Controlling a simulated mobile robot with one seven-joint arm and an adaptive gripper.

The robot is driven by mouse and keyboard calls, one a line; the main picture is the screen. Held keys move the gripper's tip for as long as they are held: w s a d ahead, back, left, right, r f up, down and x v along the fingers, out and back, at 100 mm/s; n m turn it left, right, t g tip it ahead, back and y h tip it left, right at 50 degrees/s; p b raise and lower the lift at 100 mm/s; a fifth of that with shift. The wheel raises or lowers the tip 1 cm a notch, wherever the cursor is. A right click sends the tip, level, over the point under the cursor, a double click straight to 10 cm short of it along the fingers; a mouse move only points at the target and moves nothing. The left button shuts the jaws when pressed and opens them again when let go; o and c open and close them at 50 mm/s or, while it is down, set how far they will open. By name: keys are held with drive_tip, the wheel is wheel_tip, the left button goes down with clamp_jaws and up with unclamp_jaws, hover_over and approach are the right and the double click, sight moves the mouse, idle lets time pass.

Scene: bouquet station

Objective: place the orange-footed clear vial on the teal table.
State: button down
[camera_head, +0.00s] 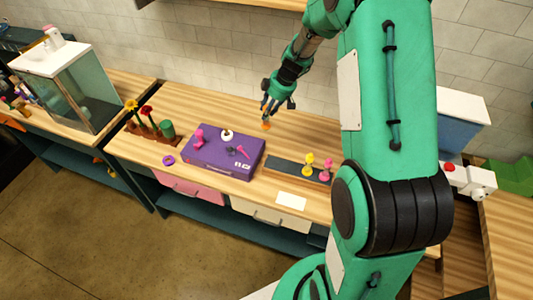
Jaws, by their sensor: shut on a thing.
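My gripper (275,105) is shut on the orange-footed clear vial (266,126), and its fingers point down. Only the vial's small orange foot shows plainly, below the fingers; its clear body is too small to make out. The vial is over the back part of the wood-topped teal table (318,134), behind the purple box. I cannot tell whether the foot touches the tabletop.
A purple box (208,158) with small items on it sits left of centre. Potted flowers (148,118) stand at the left. A dark strip (285,167) holds yellow and pink pieces. A white card (291,201) lies in front. Tabletop around the vial is clear.

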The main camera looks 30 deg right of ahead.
drive_tip(key=w+f+p, duration=0.2)
drive_tip(key=w+f, duration=0.1)
drive_tip(key=w, duration=0.8)
drive_tip(key=w+a+f+p, duration=0.1)
drive_tip(key=w+f+p, duration=0.2)
drive_tip(key=w, duration=0.9)
drive_tip(key=shift+w+f, duration=0.15)
drive_tip(key=shift+f+p, duration=0.7)
drive_tip(key=shift+f, duration=2.2)
drive_tip(key=shift+f, duration=0.1)
drive_tip(key=shift+f+p, duration=0.45)
drive_tip(key=shift+f, duration=1.5)
drive_tip(key=shift+f, duration=0.15)
drive_tip(key=c, duration=1.3)
unclamp_jaws()
